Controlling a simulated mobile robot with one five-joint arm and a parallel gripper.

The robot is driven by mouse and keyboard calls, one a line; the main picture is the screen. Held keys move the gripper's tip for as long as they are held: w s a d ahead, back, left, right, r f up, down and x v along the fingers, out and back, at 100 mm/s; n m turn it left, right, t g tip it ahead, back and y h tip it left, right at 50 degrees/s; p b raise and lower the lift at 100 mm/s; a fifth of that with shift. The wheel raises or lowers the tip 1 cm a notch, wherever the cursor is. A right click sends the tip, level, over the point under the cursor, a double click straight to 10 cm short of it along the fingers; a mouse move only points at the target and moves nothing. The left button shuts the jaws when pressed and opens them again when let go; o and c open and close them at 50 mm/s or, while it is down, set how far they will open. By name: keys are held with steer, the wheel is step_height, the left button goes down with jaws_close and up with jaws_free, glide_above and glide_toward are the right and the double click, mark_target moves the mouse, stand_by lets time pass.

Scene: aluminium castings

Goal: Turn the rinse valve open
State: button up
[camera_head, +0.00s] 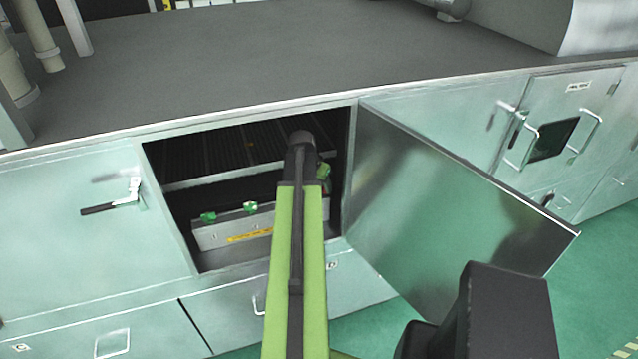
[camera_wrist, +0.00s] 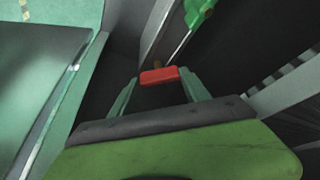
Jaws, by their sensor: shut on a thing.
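In the wrist view, my gripper (camera_wrist: 160,80) has its two green fingers shut on the ends of a red handle (camera_wrist: 159,75). A small brass-coloured piece shows just behind the handle. A green fitting (camera_wrist: 199,10) is farther up in that view. In the head view, my green arm reaches into an open cabinet, and the arm hides my gripper and the red handle. A grey block (camera_head: 215,234) with green fittings (camera_head: 250,207) and a yellow label stands inside the cabinet. No readable label marks the rinse valve, and its open or closed position cannot be told.
The cabinet door (camera_head: 430,200) stands open to the right of my arm. The opening's metal frame is close around the arm. A grey worktop (camera_head: 290,60) lies above. A black-handled lever (camera_head: 112,207) is on the left panel. Green floor (camera_head: 590,290) is clear at right.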

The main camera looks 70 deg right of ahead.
steer(key=n+t, duration=0.2)
steer(key=n, duration=0.3)
steer(key=shift+s+n, duration=0.15)
steer(key=shift+n, duration=0.15)
steer(key=shift+s+n+t+y, duration=0.1)
steer(key=shift+n+t+y, duration=0.25)
steer(key=shift+n, duration=0.75)
steer(key=shift+n+t+y, duration=0.15)
steer(key=shift+n+t, duration=0.3)
steer(key=shift+n, duration=0.65)
steer(key=o, duration=1.4)
steer(key=shift+r, duration=0.1)
